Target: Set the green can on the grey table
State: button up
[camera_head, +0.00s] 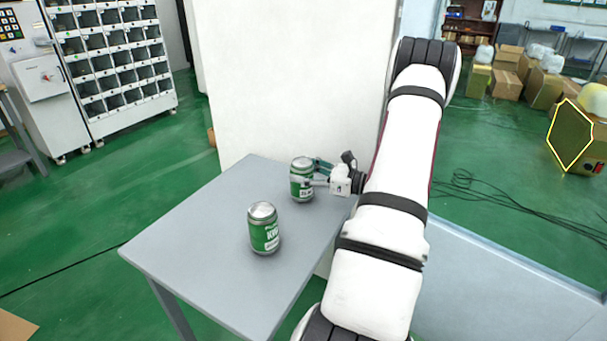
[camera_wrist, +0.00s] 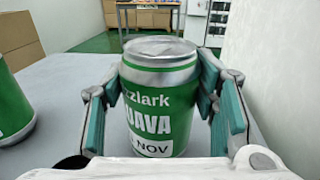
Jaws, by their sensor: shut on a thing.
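A green can (camera_head: 302,186) with a silver top is between the fingers of my gripper (camera_head: 318,174), at the far part of the grey table (camera_head: 207,252). My gripper is shut on this can, which also shows upright in the wrist view (camera_wrist: 161,98) with white lettering. I cannot tell whether its base touches the table. A second green can (camera_head: 264,231) stands upright on the table, nearer the front; its edge shows at the left of the wrist view (camera_wrist: 12,105).
A white wall panel (camera_head: 290,80) stands right behind the table. A rack of bins (camera_head: 110,62) is at the back left. Boxes (camera_head: 506,73) and cables (camera_head: 500,196) are on the floor at right. The table's left and front parts are clear.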

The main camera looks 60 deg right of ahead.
jog(key=shift+f, duration=0.1)
jog(key=o, duration=1.3)
jog(key=shift+o, duration=0.9)
jog(key=shift+r, duration=0.2)
jog(key=p+v, duration=0.1)
jog(key=v, duration=1.1)
jog(key=shift+s, duration=0.1)
